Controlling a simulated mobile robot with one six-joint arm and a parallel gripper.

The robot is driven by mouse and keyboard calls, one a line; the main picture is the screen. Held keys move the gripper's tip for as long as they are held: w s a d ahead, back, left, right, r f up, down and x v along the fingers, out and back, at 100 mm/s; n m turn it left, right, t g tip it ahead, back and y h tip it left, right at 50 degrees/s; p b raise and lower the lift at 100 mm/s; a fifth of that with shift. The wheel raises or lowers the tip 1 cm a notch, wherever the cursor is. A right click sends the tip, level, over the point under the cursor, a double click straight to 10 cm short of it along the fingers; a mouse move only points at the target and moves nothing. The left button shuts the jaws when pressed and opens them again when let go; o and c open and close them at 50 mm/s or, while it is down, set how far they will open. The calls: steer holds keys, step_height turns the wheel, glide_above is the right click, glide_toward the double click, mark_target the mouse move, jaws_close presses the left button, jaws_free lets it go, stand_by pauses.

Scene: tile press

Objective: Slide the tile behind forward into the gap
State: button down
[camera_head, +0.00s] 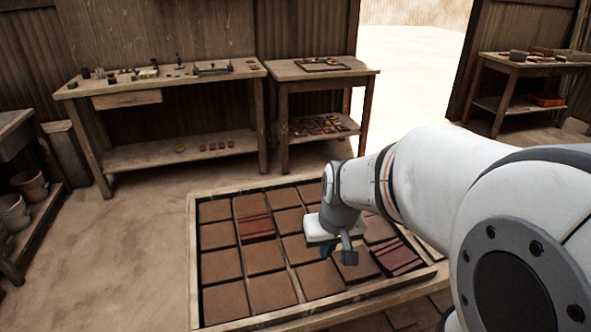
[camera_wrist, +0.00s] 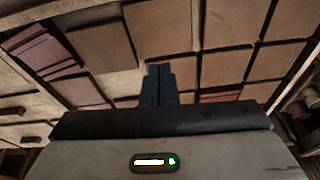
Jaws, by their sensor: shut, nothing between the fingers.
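Square brown tiles (camera_head: 272,292) lie in rows and columns in a wide wooden tray (camera_head: 193,240). One reddish ribbed patch (camera_head: 256,228) sits between brown tiles in the second column. Another ribbed reddish patch (camera_head: 398,258) is at the tray's right front, and it shows at the left of the wrist view (camera_wrist: 45,50). I cannot tell whether these are open gaps or ribbed pieces. My gripper (camera_head: 326,252) points down over the middle of the tray. Its dark blue fingers are together and empty in the wrist view (camera_wrist: 158,84). Contact with a tile cannot be told; my gripper hides some tiles.
A long wooden bench (camera_head: 165,75) with small tools stands behind the tray. A smaller table (camera_head: 320,70) stands beside it. Pots (camera_head: 14,212) are on a low shelf at the left. Sandy floor (camera_head: 120,240) left of the tray is clear.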

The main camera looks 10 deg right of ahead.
steer(key=t+p, duration=0.1)
steer(key=p, duration=0.4)
glide_above(354, 247)
steer(key=w, duration=0.1)
steer(key=shift+m+h, duration=0.3)
steer(key=shift+m, duration=0.1)
steer(key=x, duration=0.5)
steer(key=b+x, duration=0.1)
steer(key=x, duration=0.4)
steer(key=shift+w+a+f, duration=0.2)
steer(key=shift+w+f, duration=0.05)
steer(key=shift+w, duration=0.05)
steer(key=s, duration=0.3)
steer(key=shift+s+a+r, duration=0.2)
steer(key=shift+s+r, duration=0.05)
steer(key=shift+s, duration=0.3)
steer(key=shift+s+a+f+b, duration=0.1)
steer(key=shift+s+f+b, duration=0.1)
steer(key=shift+s+b, duration=0.85)
steer(key=shift+s+r, duration=0.15)
steer(key=shift+s, duration=0.1)
